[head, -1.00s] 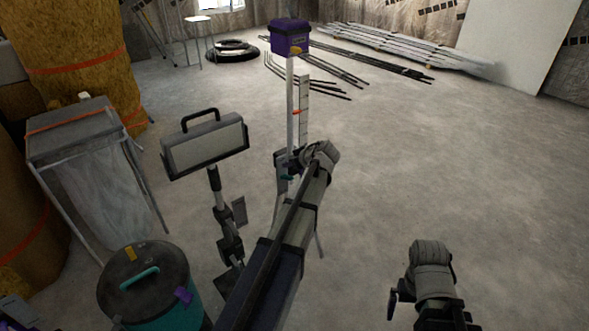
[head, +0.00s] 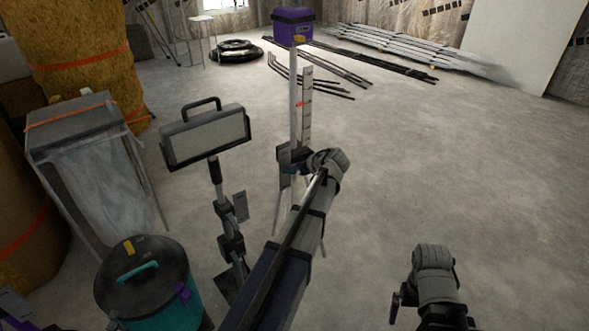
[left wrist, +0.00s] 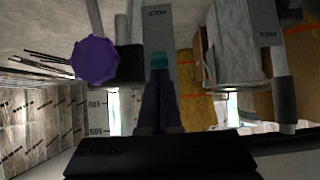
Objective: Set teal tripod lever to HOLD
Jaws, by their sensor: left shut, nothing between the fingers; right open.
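The tripod's pale mast (head: 293,100) stands mid-view with a purple box (head: 293,27) on top and a scale strip (head: 307,105) beside it. In the left wrist view, a grey plate (left wrist: 157,30) carries an upside-down HOLD label. The teal lever (left wrist: 159,62) shows on that plate, below the label. My left gripper (left wrist: 158,84) is shut and empty, its tips right at the lever; contact cannot be told. A purple knob (left wrist: 95,60) is left of it. The fingers hide the plate's lower part. My right gripper (head: 398,304) is open, low right, far from the tripod.
A work light (head: 205,138) on its own stand is left of the tripod. A teal drum (head: 150,272) and a grey bin (head: 85,150) stand at left. Floor at right is clear.

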